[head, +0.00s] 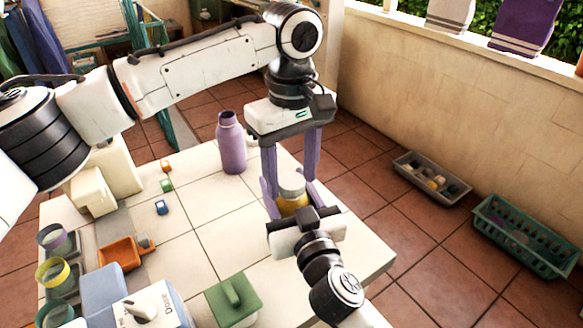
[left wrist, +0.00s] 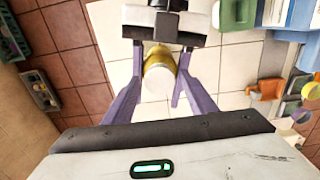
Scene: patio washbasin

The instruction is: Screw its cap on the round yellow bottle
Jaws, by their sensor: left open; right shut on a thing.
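The round yellow bottle (head: 294,204) stands upright near the table's right edge, partly hidden by my grippers. A pale, whitish cap-like top (head: 292,181) sits over it; in the left wrist view this top (left wrist: 154,86) shows as a white disc above the yellow body (left wrist: 160,62). I cannot tell whether it is screwed tight. My left gripper (head: 289,200) points down from above, open, its long purple fingers on either side of the bottle. My right gripper (head: 305,222) comes in low from the front and is shut on the bottle; its fingertips are mostly hidden.
A tall purple bottle (head: 231,146) stands behind, left of my left gripper. Two baskets (head: 523,236) are on the floor right. The table's middle is clear.

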